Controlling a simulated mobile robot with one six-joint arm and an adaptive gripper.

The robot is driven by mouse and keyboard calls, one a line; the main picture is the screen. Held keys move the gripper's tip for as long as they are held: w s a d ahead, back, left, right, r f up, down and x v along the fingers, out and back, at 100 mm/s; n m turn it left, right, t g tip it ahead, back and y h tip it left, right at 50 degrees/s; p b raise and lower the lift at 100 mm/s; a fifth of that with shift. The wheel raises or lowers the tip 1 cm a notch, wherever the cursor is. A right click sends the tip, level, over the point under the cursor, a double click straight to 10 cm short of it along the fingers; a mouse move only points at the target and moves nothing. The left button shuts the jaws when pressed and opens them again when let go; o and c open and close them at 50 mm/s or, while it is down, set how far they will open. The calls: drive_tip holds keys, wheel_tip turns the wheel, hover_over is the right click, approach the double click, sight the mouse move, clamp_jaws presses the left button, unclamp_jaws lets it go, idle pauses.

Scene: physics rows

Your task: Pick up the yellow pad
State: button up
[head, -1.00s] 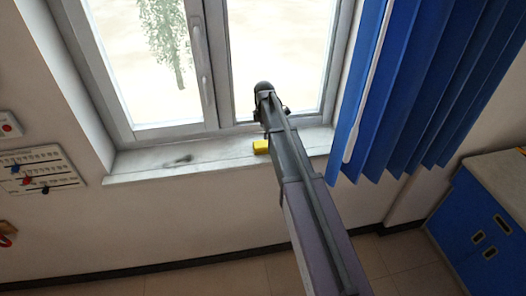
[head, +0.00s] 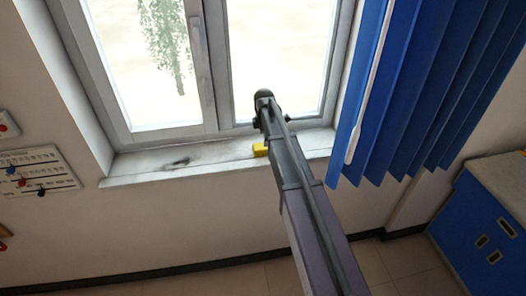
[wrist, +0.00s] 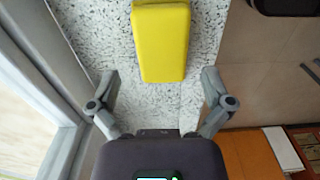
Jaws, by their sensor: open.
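The yellow pad (head: 260,150) lies on the window sill (head: 215,160), partly hidden by my arm in the head view. In the wrist view the yellow pad (wrist: 161,42) is at the top middle, its upper end cut off by the frame. My gripper (wrist: 160,82) is open and empty, with its fingers spread to the left and right. The pad's near end appears between the two fingertips in the picture, apart from both. I cannot tell how far above the sill the fingertips are. In the head view my own arm hides the gripper's fingers.
The window frame (head: 205,70) rises behind the sill. Blue vertical blinds (head: 420,90) hang to the right of my arm. A blue cabinet (head: 485,225) stands at the lower right. A dark object (wrist: 285,6) shows at the top right of the wrist view. The sill left of the pad is mostly clear.

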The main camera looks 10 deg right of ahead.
sight(264, 149)
drive_tip(key=shift+s+f+b, duration=0.1)
drive_tip(key=shift+f+b, duration=1.8)
drive_tip(key=shift+f, duration=0.25)
drive_tip(key=c, duration=1)
